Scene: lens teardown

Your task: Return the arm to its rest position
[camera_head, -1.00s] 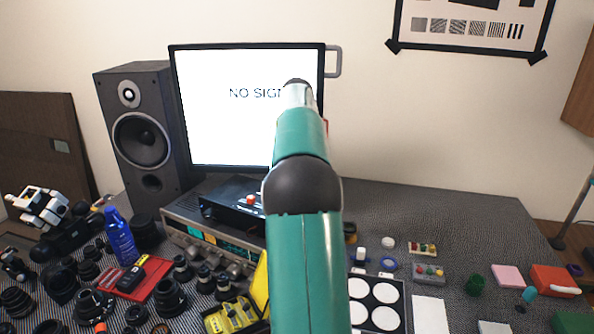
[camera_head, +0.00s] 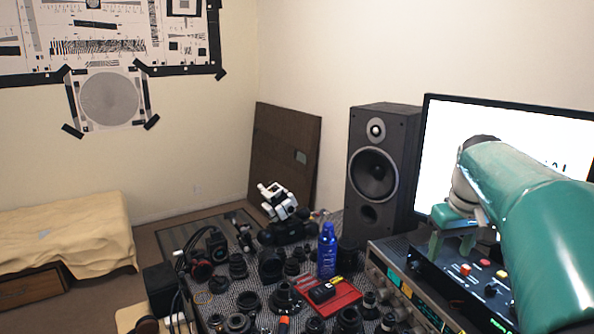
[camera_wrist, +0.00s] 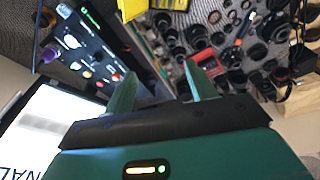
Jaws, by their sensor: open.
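My green arm reaches in from the right edge in the head view and bends down near the monitor. My gripper (camera_head: 452,243) hangs above the black control box (camera_head: 470,278), its two green fingers apart with nothing between them. In the wrist view the gripper (camera_wrist: 158,92) shows its two fingers spread, with the black box (camera_wrist: 88,50) beyond the left finger and lens parts beyond the right one. I cannot tell the exact height of the fingers over the box.
The lit monitor (camera_head: 440,130) stands close behind my gripper. A tall speaker (camera_head: 382,165) is left of it. Several lenses, a blue bottle (camera_head: 327,250) and a red tray (camera_head: 338,298) crowd the table. Open floor lies further left, near a cloth-covered bed (camera_head: 65,235).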

